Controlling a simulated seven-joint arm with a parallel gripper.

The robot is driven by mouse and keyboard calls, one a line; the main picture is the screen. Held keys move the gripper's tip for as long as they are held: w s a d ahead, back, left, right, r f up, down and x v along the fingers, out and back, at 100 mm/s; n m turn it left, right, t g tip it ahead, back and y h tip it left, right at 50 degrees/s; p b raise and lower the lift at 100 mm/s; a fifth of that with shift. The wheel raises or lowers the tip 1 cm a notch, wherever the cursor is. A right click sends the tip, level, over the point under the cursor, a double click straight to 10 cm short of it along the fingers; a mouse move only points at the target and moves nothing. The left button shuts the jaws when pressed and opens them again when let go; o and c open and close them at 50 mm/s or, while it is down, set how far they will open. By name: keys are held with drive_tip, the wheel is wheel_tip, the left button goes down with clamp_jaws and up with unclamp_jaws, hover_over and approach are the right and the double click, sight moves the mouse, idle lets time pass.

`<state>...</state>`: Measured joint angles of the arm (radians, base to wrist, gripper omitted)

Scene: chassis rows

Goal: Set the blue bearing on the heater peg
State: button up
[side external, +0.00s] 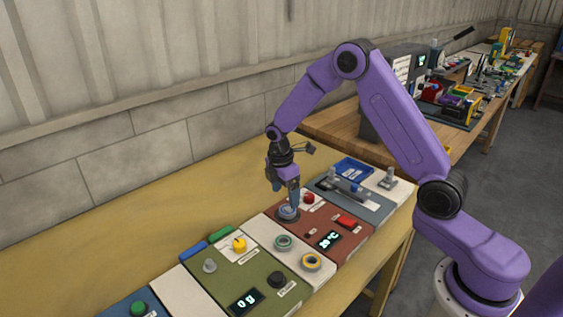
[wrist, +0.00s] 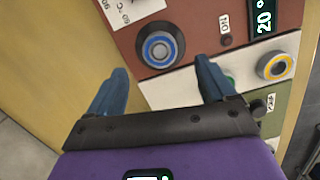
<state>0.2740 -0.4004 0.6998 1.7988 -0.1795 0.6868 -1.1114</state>
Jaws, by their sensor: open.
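The blue bearing (wrist: 158,49) lies flat on the dark round plate of the red-brown heater panel (wrist: 200,22). A pale grey centre shows inside its ring, seemingly the peg top. In the side view the bearing (side external: 287,214) sits directly below my gripper (side external: 285,200), partly covered by the fingers. In the wrist view my gripper (wrist: 161,68) is open, with its two blue fingers apart and nothing between them. The fingertips are just short of the bearing in that picture. Whether they clear it in height is hard to tell.
A green bearing (side external: 283,243) and a yellow bearing (side external: 311,262) sit on the white strip beside the heater. A red button (side external: 346,221) and temperature display (side external: 328,240) are on the heater. A green scale panel (side external: 250,285) is nearer; a blue tray (side external: 354,169) stands behind.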

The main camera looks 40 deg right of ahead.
wheel_tip(320, 180, up, 12)
drive_tip(key=a, duration=0.1)
drive_tip(key=shift+a, duration=0.2)
drive_tip(key=shift+w, duration=0.1)
wheel_tip(320, 180, up, 7)
idle(0.9)
idle(0.5)
drive_tip(key=s+a, duration=0.6)
drive_tip(key=s, duration=0.2)
drive_tip(key=s+f+m+y, duration=0.1)
drive_tip(key=s+f, duration=0.1)
drive_tip(key=s, duration=1.1)
drive_tip(key=s+d+f+m, duration=0.1)
drive_tip(key=s+f+m, duration=0.1)
drive_tip(key=s, duration=1.2)
drive_tip(key=shift+f+y, duration=0.4)
drive_tip(key=shift+f, duration=0.05)
